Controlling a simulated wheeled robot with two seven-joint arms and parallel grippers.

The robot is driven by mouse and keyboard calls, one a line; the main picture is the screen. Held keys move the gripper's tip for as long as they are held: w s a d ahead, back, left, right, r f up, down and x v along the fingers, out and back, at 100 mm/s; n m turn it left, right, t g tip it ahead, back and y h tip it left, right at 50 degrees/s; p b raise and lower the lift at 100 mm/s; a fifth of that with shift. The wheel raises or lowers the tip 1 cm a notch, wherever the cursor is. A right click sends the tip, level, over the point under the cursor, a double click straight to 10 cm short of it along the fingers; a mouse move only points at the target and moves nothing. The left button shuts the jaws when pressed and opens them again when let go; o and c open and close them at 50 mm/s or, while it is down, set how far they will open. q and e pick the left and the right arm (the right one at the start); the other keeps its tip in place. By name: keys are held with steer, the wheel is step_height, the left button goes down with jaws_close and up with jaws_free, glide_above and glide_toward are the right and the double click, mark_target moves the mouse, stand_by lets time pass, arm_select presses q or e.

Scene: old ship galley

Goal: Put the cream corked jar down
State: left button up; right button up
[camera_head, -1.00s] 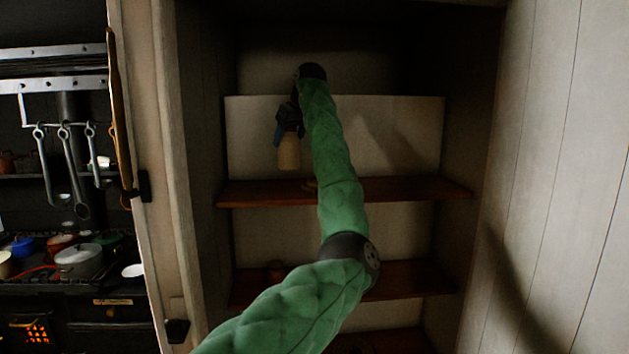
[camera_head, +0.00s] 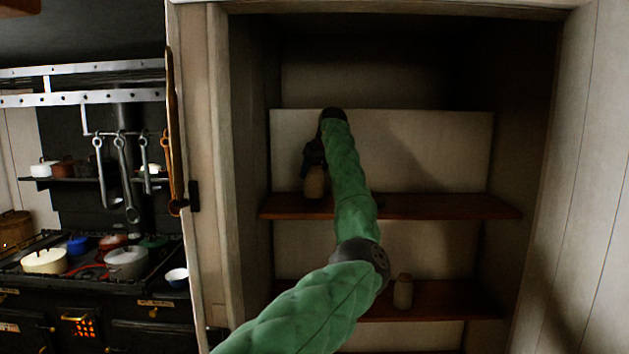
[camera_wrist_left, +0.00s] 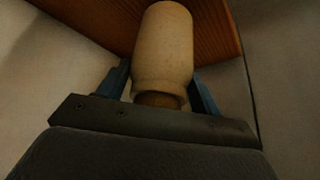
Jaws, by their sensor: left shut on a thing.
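The cream corked jar (camera_head: 315,183) is upright in my left gripper (camera_head: 314,166), at the left part of the upper cupboard shelf (camera_head: 440,206). In the left wrist view the jaws (camera_wrist_left: 162,92) are shut on the jar's cork end, and the pale body (camera_wrist_left: 163,45) points away towards the brown shelf wood (camera_wrist_left: 92,22). The jar's base is at about shelf height in the head view; I cannot tell for sure whether it touches the board. My right gripper is out of view.
Another pale jar (camera_head: 403,292) stands on the lower shelf (camera_head: 455,300). The upper shelf looks clear right of my arm. The cupboard's side walls and left door post (camera_head: 205,130) bound the space. A stove with several pots (camera_head: 127,262) is at the left.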

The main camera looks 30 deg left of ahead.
mark_target(314, 180)
arm_select(q)
steer(key=shift+f, duration=1.6)
steer(key=shift+s+f, duration=0.1)
steer(key=o, duration=1.4)
steer(key=shift+d, duration=0.1)
